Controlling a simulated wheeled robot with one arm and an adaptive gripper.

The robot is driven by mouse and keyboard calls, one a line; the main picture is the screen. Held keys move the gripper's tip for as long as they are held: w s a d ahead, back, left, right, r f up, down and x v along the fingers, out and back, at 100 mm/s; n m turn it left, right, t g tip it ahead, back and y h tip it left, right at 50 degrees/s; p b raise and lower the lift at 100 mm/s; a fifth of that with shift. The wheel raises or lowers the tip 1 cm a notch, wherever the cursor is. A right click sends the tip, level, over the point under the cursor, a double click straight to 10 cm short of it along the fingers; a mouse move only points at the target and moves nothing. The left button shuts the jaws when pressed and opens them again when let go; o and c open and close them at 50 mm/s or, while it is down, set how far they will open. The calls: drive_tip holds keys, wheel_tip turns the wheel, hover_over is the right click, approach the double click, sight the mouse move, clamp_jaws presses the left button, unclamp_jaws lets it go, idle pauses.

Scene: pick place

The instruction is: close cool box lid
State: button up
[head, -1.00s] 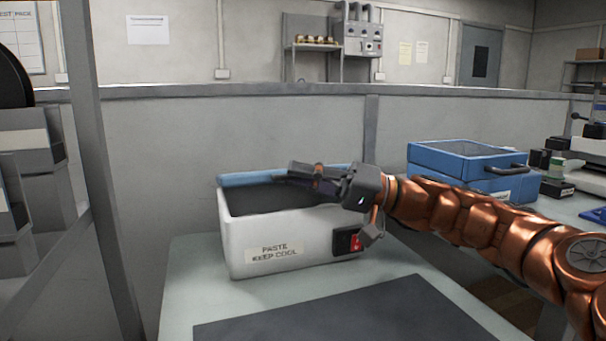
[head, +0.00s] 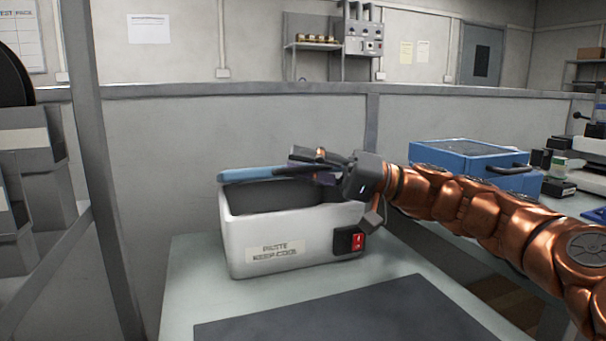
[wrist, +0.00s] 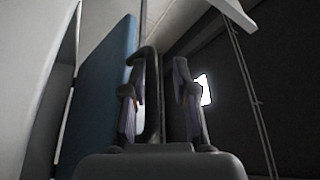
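The white cool box (head: 294,246) labelled "PASTE KEEP COOL" stands on the table. Its dark inside shows, so it is open. Its blue lid (head: 240,175) shows nearly edge-on, above the box's back rim. In the wrist view the lid (wrist: 108,85) is a blue panel on the left, with a dark looped handle (wrist: 150,75) beside it. My gripper (head: 303,165) is over the box's back right part, at the lid. In the wrist view its two fingers (wrist: 160,100) stand apart, with the handle between them, nearer the left finger. Whether they touch it is unclear.
A red switch (head: 357,242) is on the box's front right. A dark mat (head: 350,310) lies on the table (head: 195,290) in front. A closed blue case (head: 460,165) is at right, behind my arm. A low wall stands behind; a grey shelf post (head: 100,200) is at left.

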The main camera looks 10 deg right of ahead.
drive_tip(key=shift+o, duration=1.1)
wheel_tip(320, 180, up, 7)
drive_tip(key=shift+f, duration=0.1)
drive_tip(key=o, duration=0.4)
drive_tip(key=shift+s+r, duration=0.15)
drive_tip(key=shift+r, duration=0.85)
drive_tip(key=shift+f, duration=0.15)
drive_tip(key=shift+c, duration=0.2)
drive_tip(key=shift+d, duration=0.55)
drive_tip(key=shift+c, duration=0.6)
drive_tip(key=shift+s+d, duration=0.25)
drive_tip(key=shift+d, duration=0.15)
drive_tip(key=c, duration=0.5)
drive_tip(key=shift+o, duration=0.2)
drive_tip(key=w+p+v, duration=0.1)
drive_tip(key=v, duration=0.6)
drive_tip(key=shift+s+f, duration=0.2)
drive_tip(key=shift+s, duration=0.25)
drive_tip(key=shift+c, duration=0.2)
